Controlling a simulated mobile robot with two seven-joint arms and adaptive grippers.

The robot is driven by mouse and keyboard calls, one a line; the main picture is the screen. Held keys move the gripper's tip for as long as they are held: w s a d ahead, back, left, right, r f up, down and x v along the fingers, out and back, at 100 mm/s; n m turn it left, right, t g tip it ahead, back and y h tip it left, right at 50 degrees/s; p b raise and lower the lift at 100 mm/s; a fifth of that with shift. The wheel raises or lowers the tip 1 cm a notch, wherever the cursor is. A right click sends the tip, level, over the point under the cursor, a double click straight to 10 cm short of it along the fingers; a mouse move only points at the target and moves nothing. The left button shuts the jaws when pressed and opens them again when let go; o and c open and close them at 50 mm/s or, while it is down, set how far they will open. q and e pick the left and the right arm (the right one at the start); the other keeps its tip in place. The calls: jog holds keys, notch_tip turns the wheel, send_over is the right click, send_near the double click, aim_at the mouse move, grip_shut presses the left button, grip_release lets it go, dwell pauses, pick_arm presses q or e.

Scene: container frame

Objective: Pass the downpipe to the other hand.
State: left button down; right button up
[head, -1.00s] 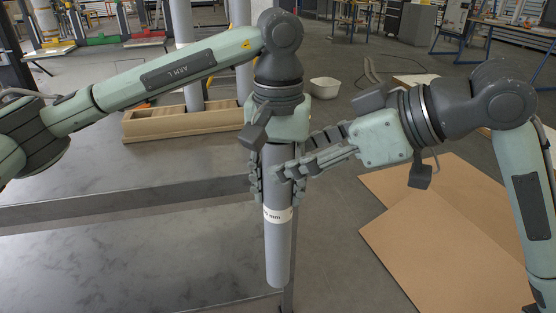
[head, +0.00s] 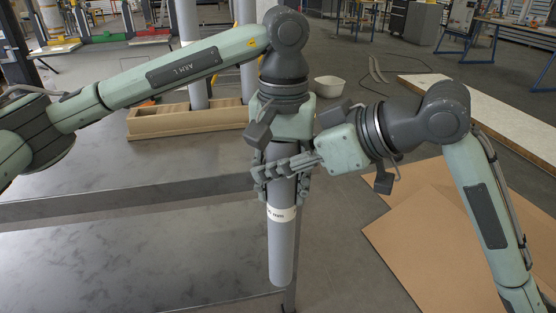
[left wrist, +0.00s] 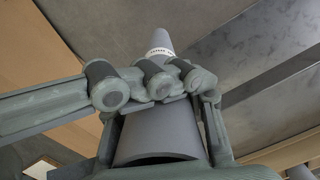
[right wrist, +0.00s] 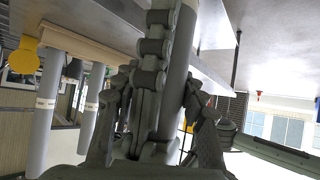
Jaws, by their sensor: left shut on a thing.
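The downpipe (head: 281,250) is a grey tube with a white printed label band, hanging upright in the head view. My left gripper (head: 283,188) points down and is shut around its upper part, above the label. My right gripper (head: 272,170) comes from the right at the same height; its straight fingers reach across the pipe just below the left palm, and it looks open. In the right wrist view the pipe (right wrist: 177,75) stands between the right fingers, partly hidden by one. The left wrist view shows the pipe (left wrist: 160,130) with fingers across it.
A grey metal table (head: 120,250) lies below and to the left. A wooden holder (head: 190,120) with upright pipes stands behind. Brown cardboard sheets (head: 430,230) lie on the floor at right, and a white bin (head: 328,86) stands farther back.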

pick_arm(q)
jog(key=shift+w, duration=0.1)
pick_arm(e)
jog(key=shift+s+a, duration=0.1)
jog(key=shift+s, duration=0.05)
jog(key=c, duration=0.6)
pick_arm(q)
jog(key=c, duration=0.8)
grip_release()
jog(key=shift+d, duration=0.1)
pick_arm(e)
jog(key=shift+a, duration=0.1)
pick_arm(q)
jog(key=shift+r, duration=0.15)
